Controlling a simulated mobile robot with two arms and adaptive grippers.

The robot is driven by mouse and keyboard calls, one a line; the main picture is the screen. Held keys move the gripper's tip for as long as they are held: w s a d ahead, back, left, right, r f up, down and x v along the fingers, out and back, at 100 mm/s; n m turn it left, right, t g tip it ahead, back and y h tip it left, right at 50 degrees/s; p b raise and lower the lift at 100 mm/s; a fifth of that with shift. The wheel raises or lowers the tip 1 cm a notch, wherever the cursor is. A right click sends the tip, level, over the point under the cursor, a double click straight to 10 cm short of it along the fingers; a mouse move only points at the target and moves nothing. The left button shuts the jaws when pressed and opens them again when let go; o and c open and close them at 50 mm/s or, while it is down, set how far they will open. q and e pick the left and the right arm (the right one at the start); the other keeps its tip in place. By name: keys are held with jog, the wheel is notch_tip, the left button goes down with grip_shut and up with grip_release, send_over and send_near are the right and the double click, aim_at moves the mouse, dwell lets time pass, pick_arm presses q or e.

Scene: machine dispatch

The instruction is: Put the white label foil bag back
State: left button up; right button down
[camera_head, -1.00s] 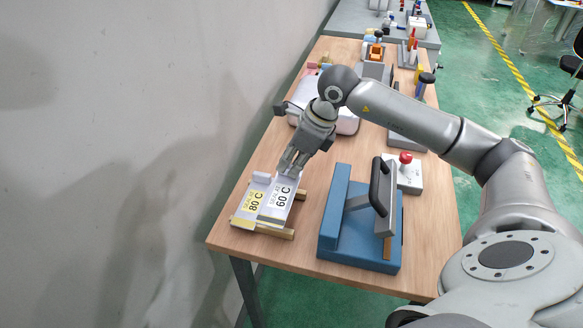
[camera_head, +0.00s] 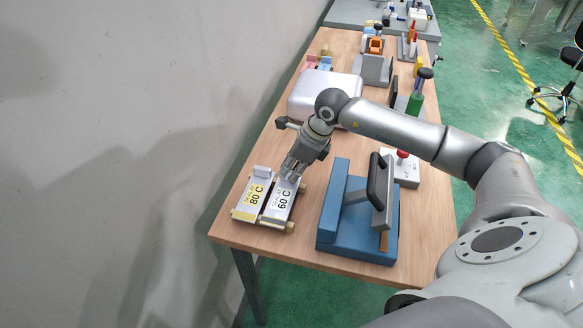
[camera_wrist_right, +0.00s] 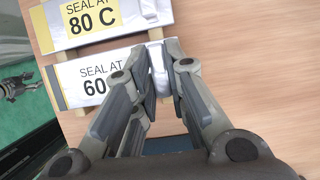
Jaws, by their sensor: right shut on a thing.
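The white label foil bag (camera_head: 280,205) reads "SEAL AT 60 C" and lies along a low rack with wooden bars (camera_head: 290,227). It also shows in the right wrist view (camera_wrist_right: 95,75). The yellow label foil bag (camera_head: 254,197), reading "80 C", lies beside it on the left, roughly parallel. My right gripper (camera_head: 290,172) is shut on the far end of the white label bag. In the right wrist view its fingers (camera_wrist_right: 155,75) pinch that end and hide part of the label. Whether the bag fully rests on the rack is hard to tell. My left gripper is not in view.
A blue sealing machine (camera_head: 335,215) with a black handle stands right of the rack. A white box with a red button (camera_head: 403,165) is behind it. A rounded silver case (camera_head: 305,95) lies beyond my gripper. The wall borders the table's left side.

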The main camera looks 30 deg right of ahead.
jog(key=shift+f+b, duration=0.35)
jog(key=shift+f, duration=0.05)
jog(key=c, duration=1.5)
grip_release()
jog(key=shift+o, duration=0.2)
jog(key=shift+r, duration=0.1)
jog(key=shift+r+p, duration=0.45)
jog(key=shift+p, duration=0.2)
jog(key=b+v, duration=0.3)
jog(key=v, duration=0.9)
jog(key=shift+a, duration=0.1)
